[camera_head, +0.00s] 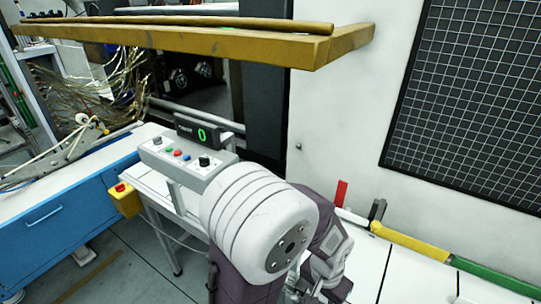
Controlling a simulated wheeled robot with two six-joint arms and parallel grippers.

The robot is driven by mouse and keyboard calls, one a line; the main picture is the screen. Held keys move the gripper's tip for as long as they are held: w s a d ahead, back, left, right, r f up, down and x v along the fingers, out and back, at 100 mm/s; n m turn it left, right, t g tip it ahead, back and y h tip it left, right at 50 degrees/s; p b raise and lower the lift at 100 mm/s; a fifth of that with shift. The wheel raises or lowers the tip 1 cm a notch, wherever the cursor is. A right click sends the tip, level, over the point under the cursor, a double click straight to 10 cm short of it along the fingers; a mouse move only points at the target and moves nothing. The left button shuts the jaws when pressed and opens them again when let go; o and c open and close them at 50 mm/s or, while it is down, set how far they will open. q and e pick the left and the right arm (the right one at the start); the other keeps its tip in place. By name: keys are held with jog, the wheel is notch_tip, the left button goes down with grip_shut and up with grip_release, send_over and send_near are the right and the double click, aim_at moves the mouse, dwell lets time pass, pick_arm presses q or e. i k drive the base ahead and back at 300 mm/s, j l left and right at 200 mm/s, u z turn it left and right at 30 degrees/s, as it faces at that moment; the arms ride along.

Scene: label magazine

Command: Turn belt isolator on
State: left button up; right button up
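No part in view is clearly marked as the belt isolator. A grey control box (186,162) on a post carries a row of small coloured buttons and black knobs, including a larger black knob (204,161) at its right end. A yellow box with a red button (122,196) hangs to its lower left. An upright red piece (341,192) stands by the wall, right of my arm. One arm of mine rises at bottom centre, its big white joint near the control box. I cannot tell which arm it is.
A small display (197,131) showing a green 0 stands behind the control box. A yellow beam or shelf (200,38) crosses overhead. A blue cabinet (50,225) is at left. A yellow and green rail (412,245) runs along the right. My arm covers the middle.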

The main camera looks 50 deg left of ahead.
aim_at(121, 188)
jog(key=l+u, duration=0.1)
jog(key=u, duration=0.4)
jog(key=l+u, duration=0.1)
jog(key=u, duration=0.4)
jog(key=l+u, duration=0.1)
jog(key=u, duration=0.4)
jog(key=l+u, duration=0.1)
jog(key=u, duration=0.9)
jog(key=k+l+u, duration=0.1)
jog(key=u, duration=0.4)
jog(key=i+j, duration=0.6)
jog(key=i+j+z, duration=0.1)
jog(key=i+j, duration=0.55)
jog(key=j, duration=0.15)
